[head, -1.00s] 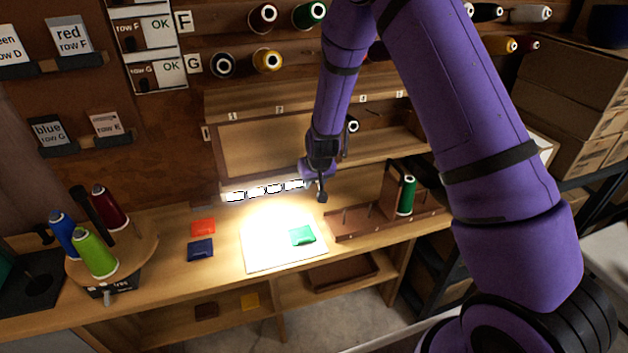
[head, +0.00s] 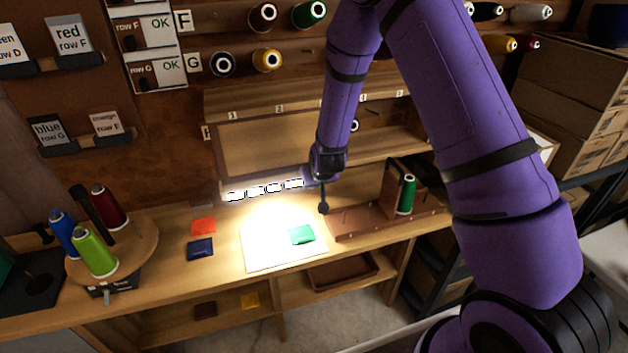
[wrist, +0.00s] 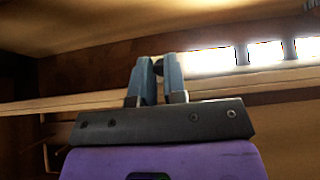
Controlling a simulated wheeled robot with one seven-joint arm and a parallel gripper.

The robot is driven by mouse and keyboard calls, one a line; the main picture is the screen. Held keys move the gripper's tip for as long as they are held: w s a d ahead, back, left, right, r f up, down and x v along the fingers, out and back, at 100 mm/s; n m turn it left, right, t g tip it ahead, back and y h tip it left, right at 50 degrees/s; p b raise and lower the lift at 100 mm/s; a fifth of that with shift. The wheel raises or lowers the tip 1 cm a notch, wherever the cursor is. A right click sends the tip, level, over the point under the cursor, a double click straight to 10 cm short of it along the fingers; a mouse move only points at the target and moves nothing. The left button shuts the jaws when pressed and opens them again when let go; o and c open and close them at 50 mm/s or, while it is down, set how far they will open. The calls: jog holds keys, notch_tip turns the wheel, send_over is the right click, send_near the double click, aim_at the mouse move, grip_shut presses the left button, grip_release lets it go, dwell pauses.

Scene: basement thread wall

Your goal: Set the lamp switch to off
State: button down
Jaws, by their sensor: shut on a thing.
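The lamp (head: 265,190) is a bar of bright white lights under the shelf, and it is lit. It also shows in the wrist view (wrist: 265,53) at upper right. My gripper (wrist: 158,75) is by the right end of the lamp, its two grey fingers close together. A small dark rounded piece (wrist: 158,66), which looks like the lamp switch, sits between the fingertips. In the head view a dark stem with a round knob (head: 323,208) shows just below my wrist. My wrist hides part of this area, and the switch's setting cannot be read.
A white sheet with a green packet (head: 302,235) lies under the light. A brown rack (head: 385,222) with a green spool (head: 406,195) stands to the right. Colored spools stand on a round wooden turntable (head: 140,245) at left. The shelf edge (wrist: 60,104) runs close by my gripper.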

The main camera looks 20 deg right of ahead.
jog(key=shift+s+f+t, duration=0.1)
jog(key=shift+f+t, duration=0.35)
jog(key=shift+t, duration=0.8)
jog(key=shift+s+f+t, duration=0.1)
jog(key=shift+f+t, duration=0.4)
jog(key=shift+t, duration=0.8)
jog(key=shift+s+f+t, duration=0.1)
jog(key=shift+f+t, duration=0.35)
jog(key=shift+t, duration=0.8)
jog(key=c, duration=1.2)
grip_release()
jog(key=shift+w, duration=0.1)
jog(key=shift+o, duration=0.2)
jog(key=v, duration=1.1)
jog(key=shift+w, duration=0.1)
